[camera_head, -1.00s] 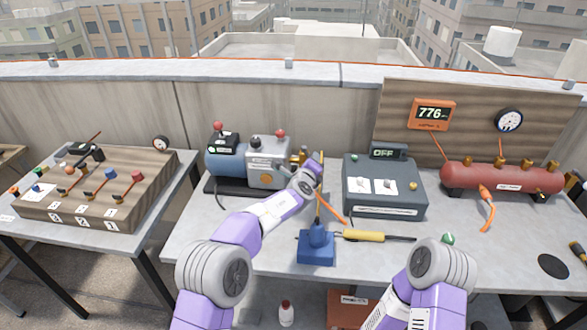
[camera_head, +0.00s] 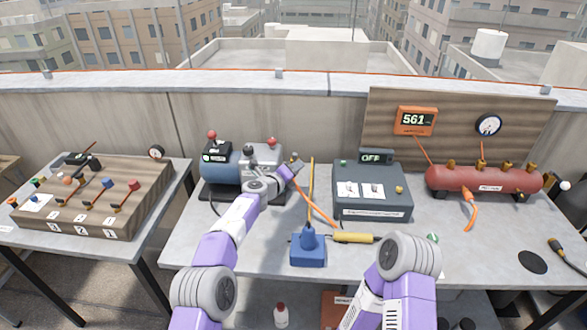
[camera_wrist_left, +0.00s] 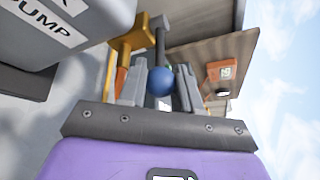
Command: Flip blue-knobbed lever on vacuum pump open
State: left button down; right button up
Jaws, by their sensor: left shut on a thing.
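The vacuum pump (camera_head: 222,168), a blue-grey cylinder with a grey body, stands at the back of the middle table. My left gripper (camera_head: 290,168) is at the pump's right side and hides the valve in the head view. In the left wrist view the lever's dark rod (camera_wrist_left: 160,38) reaches from a brass valve (camera_wrist_left: 131,42) to a round blue knob (camera_wrist_left: 160,82). The knob sits between the two fingers of my left gripper (camera_wrist_left: 159,90), which is shut on it. The pump's labelled body (camera_wrist_left: 60,30) fills the upper left there. My right gripper is out of view.
A grey box reading OFF (camera_head: 372,200) stands right of the pump. A blue block (camera_head: 308,250) with an upright rod and a yellow-handled tool (camera_head: 353,238) lie in front. A red tank (camera_head: 485,180) and an orange display reading 561 (camera_head: 415,121) are at right.

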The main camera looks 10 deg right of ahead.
pick_arm(q)
jog(key=shift+a+f+m+g+h+p, duration=0.1)
jog(key=shift+m+g+h+p, duration=0.2)
jog(key=shift+m+g+h, duration=0.15)
dwell(0.5)
jog(key=c, duration=0.8)
grip_release()
jog(key=shift+a, duration=0.15)
jog(key=shift+s+a+r+b, duration=0.2)
jog(key=shift+a+b, duration=0.15)
jog(key=shift+b, duration=0.05)
jog(key=b+v, duration=0.2)
jog(key=v, duration=0.4)
jog(key=shift+s+b, duration=0.35)
jog(key=shift+a, duration=0.1)
